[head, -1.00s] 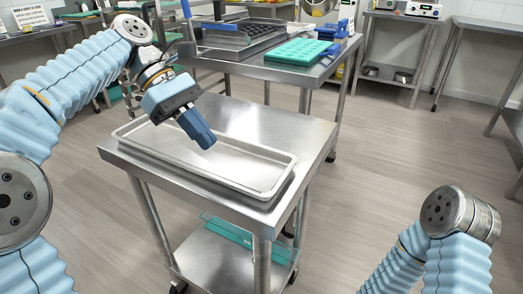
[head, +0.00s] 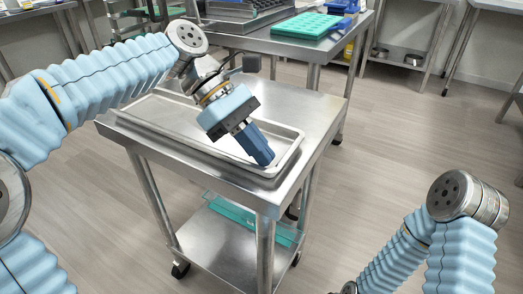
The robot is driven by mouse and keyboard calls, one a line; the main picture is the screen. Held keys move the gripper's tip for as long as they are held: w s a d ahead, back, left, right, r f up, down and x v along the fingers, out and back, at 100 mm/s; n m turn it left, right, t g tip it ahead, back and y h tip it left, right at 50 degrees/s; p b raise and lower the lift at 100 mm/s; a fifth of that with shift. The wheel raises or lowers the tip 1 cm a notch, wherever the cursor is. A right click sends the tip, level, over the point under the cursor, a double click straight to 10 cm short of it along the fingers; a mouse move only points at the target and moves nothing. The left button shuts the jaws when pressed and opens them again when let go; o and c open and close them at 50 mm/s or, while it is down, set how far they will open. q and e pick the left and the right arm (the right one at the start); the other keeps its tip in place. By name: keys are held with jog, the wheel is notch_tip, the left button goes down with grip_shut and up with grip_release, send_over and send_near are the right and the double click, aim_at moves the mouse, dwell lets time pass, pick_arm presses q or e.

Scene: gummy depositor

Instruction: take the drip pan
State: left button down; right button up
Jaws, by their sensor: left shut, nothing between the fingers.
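The drip pan (head: 286,141) is a long, shallow, shiny metal tray lying flat on the top of a steel cart (head: 314,112). My left arm reaches over the pan and hides part of its middle. My left gripper (head: 265,160) is shut and empty, its blue fingers pointing down to the right over the pan's right end. I cannot tell whether the fingertips touch the pan. My right arm is at the lower right, and its gripper is not in view.
A teal tray (head: 238,219) lies on the cart's lower shelf. Behind the cart, a steel table (head: 287,45) holds a teal mould (head: 304,26) and a dark tray (head: 232,22). The floor (head: 385,150) right of the cart is clear.

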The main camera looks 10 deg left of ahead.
pick_arm(q)
jog(key=shift+s+d, duration=0.1)
jog(key=shift+d, duration=0.15)
jog(key=shift+s+d+r+p, duration=0.15)
jog(key=shift+d+r+p, duration=0.05)
jog(key=shift+d+p, duration=0.15)
jog(key=d, duration=0.1)
jog(key=s+d+p, duration=0.1)
jog(key=d+p, duration=0.1)
jog(key=shift+s+d, duration=0.35)
jog(key=shift+d, duration=0.05)
jog(key=shift+s+d+f, duration=0.1)
jog(key=shift+d, duration=0.15)
jog(key=shift+f, duration=0.1)
